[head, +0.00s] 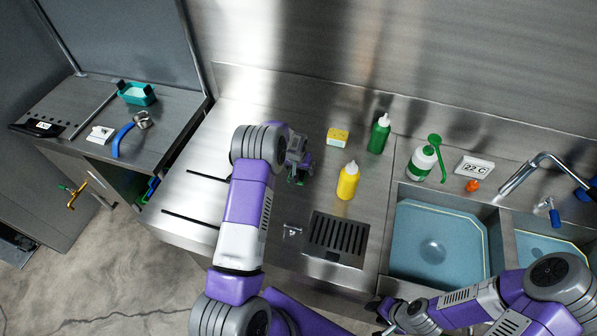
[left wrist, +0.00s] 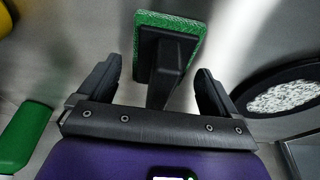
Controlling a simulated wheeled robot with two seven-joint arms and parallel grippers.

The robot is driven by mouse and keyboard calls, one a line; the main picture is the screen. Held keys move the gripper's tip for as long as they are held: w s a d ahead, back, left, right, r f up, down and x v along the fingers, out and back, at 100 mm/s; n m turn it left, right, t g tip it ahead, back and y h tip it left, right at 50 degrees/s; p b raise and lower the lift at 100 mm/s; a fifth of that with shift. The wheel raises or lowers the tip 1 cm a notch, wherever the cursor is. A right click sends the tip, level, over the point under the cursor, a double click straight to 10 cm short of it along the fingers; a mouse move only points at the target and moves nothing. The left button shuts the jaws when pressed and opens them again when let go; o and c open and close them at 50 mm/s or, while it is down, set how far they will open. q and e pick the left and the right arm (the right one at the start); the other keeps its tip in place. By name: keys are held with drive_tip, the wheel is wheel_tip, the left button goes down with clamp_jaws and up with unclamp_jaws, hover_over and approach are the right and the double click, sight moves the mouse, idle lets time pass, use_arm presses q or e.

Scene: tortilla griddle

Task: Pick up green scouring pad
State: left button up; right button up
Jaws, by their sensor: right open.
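The green scouring pad (left wrist: 190,24) shows at the top of the left wrist view, with a black handle (left wrist: 168,62) on it. My left gripper (left wrist: 155,80) is open, with its two fingers on either side of the handle and a visible gap to each. In the head view my left gripper (head: 298,160) is low over the steel counter, and a bit of green pad (head: 294,180) shows below it; the rest is hidden by the gripper. My right gripper (head: 382,309) is open and empty at the bottom, in front of the sink.
A yellow sponge (head: 338,136), a yellow bottle (head: 348,181) and a green bottle (head: 379,134) stand right of my left gripper. A slotted drain (head: 336,239) lies in front. Sink basins (head: 440,240) are at right. Counter left of the arm is mostly clear.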

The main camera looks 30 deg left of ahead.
use_arm(q)
drive_tip(key=c, duration=0.9)
